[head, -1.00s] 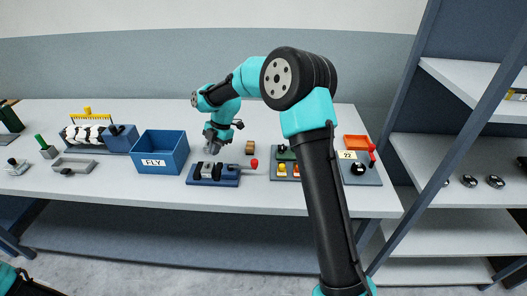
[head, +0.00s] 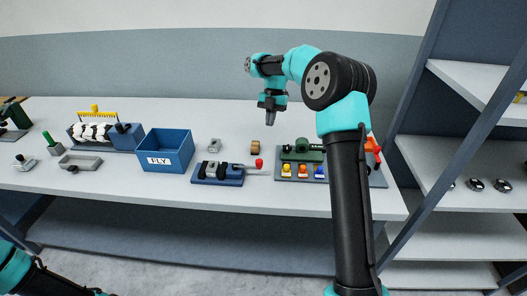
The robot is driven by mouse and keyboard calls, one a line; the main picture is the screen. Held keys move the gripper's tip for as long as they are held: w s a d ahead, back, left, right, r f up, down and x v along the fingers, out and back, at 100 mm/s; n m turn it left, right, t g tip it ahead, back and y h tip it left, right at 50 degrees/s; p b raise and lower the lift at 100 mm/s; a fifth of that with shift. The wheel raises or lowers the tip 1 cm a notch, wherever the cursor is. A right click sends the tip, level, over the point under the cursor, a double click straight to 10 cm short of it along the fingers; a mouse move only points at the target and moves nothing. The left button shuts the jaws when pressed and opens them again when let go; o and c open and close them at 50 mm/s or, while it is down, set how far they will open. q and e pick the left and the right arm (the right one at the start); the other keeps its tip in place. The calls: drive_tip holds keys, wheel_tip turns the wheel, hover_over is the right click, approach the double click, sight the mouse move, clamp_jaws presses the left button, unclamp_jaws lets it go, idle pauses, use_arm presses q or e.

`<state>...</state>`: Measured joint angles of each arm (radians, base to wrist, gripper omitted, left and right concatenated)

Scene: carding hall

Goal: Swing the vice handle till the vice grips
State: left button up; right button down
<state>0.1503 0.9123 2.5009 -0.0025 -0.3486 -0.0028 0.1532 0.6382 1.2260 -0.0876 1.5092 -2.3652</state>
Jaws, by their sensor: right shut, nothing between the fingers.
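The vice (head: 204,178) stands near the front edge of the table, on a blue base with grey jaws on top. Its handle, ending in a red ball (head: 259,163), points to the right. I cannot tell whether anything sits between the jaws. My right gripper (head: 270,120) is shut and empty. It hangs pointing down, above and behind the vice handle, touching nothing that I can see. Part of my left arm shows at the bottom left; its gripper is out of view.
A blue bin (head: 180,160) labelled FLY stands left of the vice. A small grey block (head: 214,145) and a brown block (head: 255,147) sit behind it. A panel with coloured buttons (head: 303,172) lies to the right, partly behind my right arm. Shelving (head: 460,150) stands far right.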

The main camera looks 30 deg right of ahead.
drive_tip(key=s+a+f, duration=0.5)
drive_tip(key=f, duration=0.3)
drive_tip(key=shift+a+f, duration=0.35)
drive_tip(key=shift+a, duration=0.15)
drive_tip(key=shift+s+m, duration=0.2)
drive_tip(key=shift+m, duration=0.1)
